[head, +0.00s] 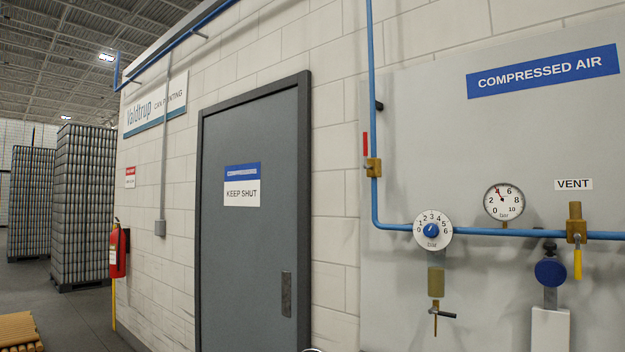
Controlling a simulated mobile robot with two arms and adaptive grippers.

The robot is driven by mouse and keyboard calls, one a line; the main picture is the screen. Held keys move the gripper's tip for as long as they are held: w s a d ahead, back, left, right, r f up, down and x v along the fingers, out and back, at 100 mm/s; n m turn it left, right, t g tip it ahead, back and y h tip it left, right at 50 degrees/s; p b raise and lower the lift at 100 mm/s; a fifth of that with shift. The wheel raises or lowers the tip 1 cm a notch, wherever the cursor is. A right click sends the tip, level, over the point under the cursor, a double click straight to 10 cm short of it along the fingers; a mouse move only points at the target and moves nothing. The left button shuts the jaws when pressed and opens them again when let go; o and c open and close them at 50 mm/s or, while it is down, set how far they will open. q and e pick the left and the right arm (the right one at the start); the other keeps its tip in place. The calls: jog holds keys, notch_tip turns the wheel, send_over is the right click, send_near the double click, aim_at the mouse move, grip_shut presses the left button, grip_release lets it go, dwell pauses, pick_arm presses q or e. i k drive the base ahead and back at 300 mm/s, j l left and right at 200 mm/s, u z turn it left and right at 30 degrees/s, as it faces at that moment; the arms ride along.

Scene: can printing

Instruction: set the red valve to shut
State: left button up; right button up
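The red valve has a red lever (366,143) and a brass body (374,167) on the vertical blue pipe (371,60), left of the middle of the grey panel. Its lever points straight up, beside the pipe and in line with it. Neither of my grippers shows in the head view, so I cannot see whether they are open or shut.
A grey door (245,290) marked KEEP SHUT stands left of the panel (440,130). Right of the valve are a regulator dial (432,230), a pressure gauge (504,202) and a yellow-levered vent valve (578,263). A fire extinguisher (117,252) hangs farther left.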

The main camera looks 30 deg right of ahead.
aim_at(365, 134)
jog(key=i+z, duration=0.1)
jog(key=i, duration=0.45)
jog(key=i+j+z, duration=0.15)
jog(key=i, duration=0.45)
jog(key=i+j+z, duration=0.1)
jog(key=i, duration=0.45)
